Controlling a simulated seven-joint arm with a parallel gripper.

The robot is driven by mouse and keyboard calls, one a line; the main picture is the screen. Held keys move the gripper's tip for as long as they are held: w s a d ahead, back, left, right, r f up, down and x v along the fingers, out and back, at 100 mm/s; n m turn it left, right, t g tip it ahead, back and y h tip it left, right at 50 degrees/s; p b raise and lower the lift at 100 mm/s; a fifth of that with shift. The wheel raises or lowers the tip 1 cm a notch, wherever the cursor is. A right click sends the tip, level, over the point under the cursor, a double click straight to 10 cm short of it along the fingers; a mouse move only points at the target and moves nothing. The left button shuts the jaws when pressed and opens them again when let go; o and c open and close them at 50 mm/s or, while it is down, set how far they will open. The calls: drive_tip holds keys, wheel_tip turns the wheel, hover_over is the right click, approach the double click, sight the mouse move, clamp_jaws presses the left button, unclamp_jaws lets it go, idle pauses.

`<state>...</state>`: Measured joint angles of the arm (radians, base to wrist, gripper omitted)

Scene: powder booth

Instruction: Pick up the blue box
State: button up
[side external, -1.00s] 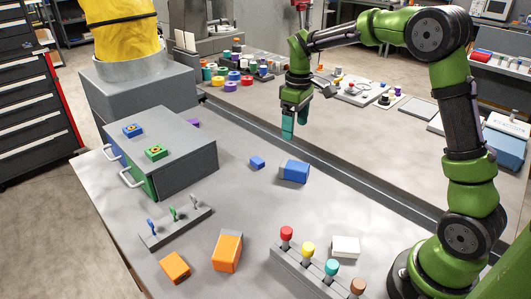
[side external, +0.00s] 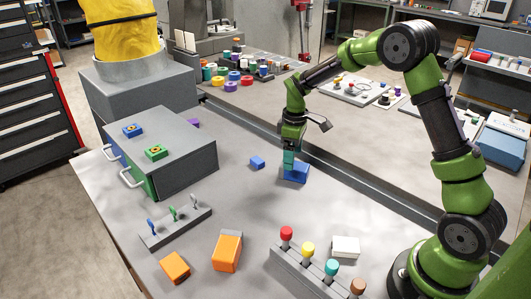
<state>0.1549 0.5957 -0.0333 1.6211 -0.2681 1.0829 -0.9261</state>
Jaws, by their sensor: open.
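The larger blue box (side external: 297,174) lies on the grey table right of the middle. A smaller blue block (side external: 257,162) lies to its left, apart from it. My gripper (side external: 288,170), with teal fingers pointing down, is at the larger blue box and covers part of its left and back side. The jaws are open. I cannot tell whether the fingers touch the box or stand around it. The small block is clear of my gripper.
A grey drawer cabinet (side external: 185,165) stands at the left with a key rack (side external: 175,228) in front. Orange boxes (side external: 227,253), a white box (side external: 345,247) and a rack of coloured knobs (side external: 300,270) are near the front. A rail (side external: 350,180) runs behind.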

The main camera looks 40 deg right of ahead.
sight(295, 165)
drive_tip(key=f, duration=0.5)
drive_tip(key=shift+s+d+f, duration=0.1)
drive_tip(key=shift+s+d, duration=0.1)
drive_tip(key=shift+d, duration=0.2)
drive_tip(key=shift+c, duration=0.3)
drive_tip(key=c, duration=1)
drive_tip(key=shift+c, duration=0.2)
drive_tip(key=shift+r, duration=0.2)
